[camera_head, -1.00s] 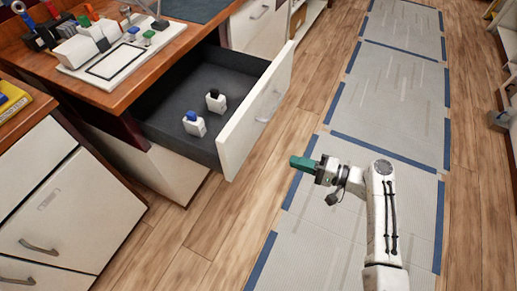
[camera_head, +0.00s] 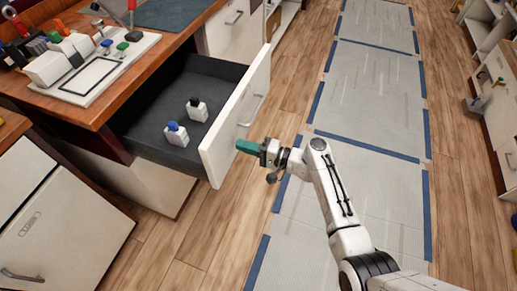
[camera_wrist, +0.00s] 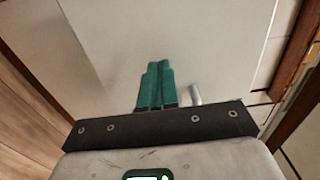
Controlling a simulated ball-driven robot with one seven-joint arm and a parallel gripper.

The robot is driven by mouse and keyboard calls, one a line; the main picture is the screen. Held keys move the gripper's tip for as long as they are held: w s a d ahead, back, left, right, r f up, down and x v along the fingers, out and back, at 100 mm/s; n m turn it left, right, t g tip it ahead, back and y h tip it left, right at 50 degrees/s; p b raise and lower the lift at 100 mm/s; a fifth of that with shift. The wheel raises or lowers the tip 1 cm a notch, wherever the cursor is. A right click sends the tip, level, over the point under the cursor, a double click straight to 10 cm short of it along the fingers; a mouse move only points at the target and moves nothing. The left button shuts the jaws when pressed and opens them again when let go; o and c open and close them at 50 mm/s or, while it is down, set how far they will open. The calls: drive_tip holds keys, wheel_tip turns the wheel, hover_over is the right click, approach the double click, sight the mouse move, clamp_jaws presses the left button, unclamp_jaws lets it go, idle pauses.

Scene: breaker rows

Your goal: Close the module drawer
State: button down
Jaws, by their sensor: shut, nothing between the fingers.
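The module drawer (camera_head: 238,121) stands pulled out from the wooden-topped cabinet, its white front panel facing my arm. Inside its dark tray lie a module with a blue top (camera_head: 175,134) and a module with a black top (camera_head: 197,109). My gripper (camera_head: 239,146) has green fingers, shut and empty, at the outer face of the drawer front, near its lower middle. In the wrist view the green fingers (camera_wrist: 155,86) are together and point at the pale drawer front (camera_wrist: 200,45), with a metal handle end (camera_wrist: 195,94) just right of them. I cannot tell whether the fingertips touch the panel.
The wooden countertop (camera_head: 165,40) holds a white module board (camera_head: 125,50) and several tools. Another white cabinet (camera_head: 60,215) stands at the lower left. Grey floor mats with blue edges (camera_head: 370,110) run along the right, clear of objects. Shelves (camera_head: 490,60) line the far right.

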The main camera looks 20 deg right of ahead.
drive_tip(key=shift+w+a, duration=0.35)
